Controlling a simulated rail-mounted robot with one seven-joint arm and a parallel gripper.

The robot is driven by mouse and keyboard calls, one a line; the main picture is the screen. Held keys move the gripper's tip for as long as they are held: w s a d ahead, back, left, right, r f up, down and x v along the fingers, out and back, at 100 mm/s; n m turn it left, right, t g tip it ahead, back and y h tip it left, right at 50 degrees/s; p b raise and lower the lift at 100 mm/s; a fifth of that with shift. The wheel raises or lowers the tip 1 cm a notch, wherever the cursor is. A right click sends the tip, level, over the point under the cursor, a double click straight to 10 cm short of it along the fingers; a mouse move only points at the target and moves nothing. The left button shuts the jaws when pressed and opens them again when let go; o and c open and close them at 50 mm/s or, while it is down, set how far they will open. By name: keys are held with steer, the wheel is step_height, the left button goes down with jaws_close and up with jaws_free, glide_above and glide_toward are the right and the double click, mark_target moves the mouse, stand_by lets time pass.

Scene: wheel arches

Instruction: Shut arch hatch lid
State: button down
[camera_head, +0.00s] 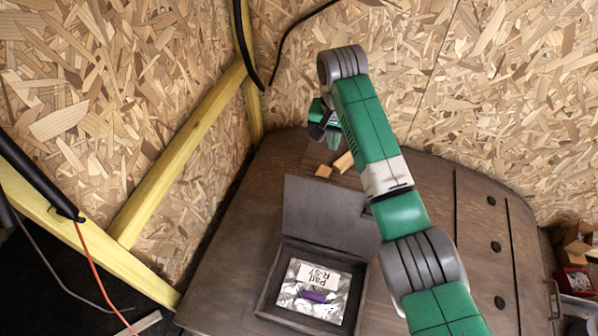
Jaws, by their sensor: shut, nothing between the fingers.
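The arch hatch (266,290) is a dark box opening in the brown wheel arch, low in the middle of the view. Its grey lid (318,212) stands open, raised along the far edge of the opening. Inside lie a silvery packet with a white label reading roughly "Part R-57" (314,276) and a small purple piece (313,297). My gripper (331,141) is beyond the lid, near the back wall, small and partly hidden by my arm. It is shut and empty, apart from the lid. My green arm passes over the right side of the lid.
Small wooden blocks (343,162) lie on the arch (225,262) behind the lid. A yellow timber brace (178,155) and dark cables (38,178) stand at the left. Chipboard walls close off the back. Boxes (573,247) sit at the far right. The arch left of the hatch is clear.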

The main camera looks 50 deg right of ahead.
step_height(320, 180, down, 9)
steer(key=s+a+p, duration=0.1)
steer(key=s+a, duration=0.1)
steer(key=shift+a, duration=0.3)
stand_by(0.3)
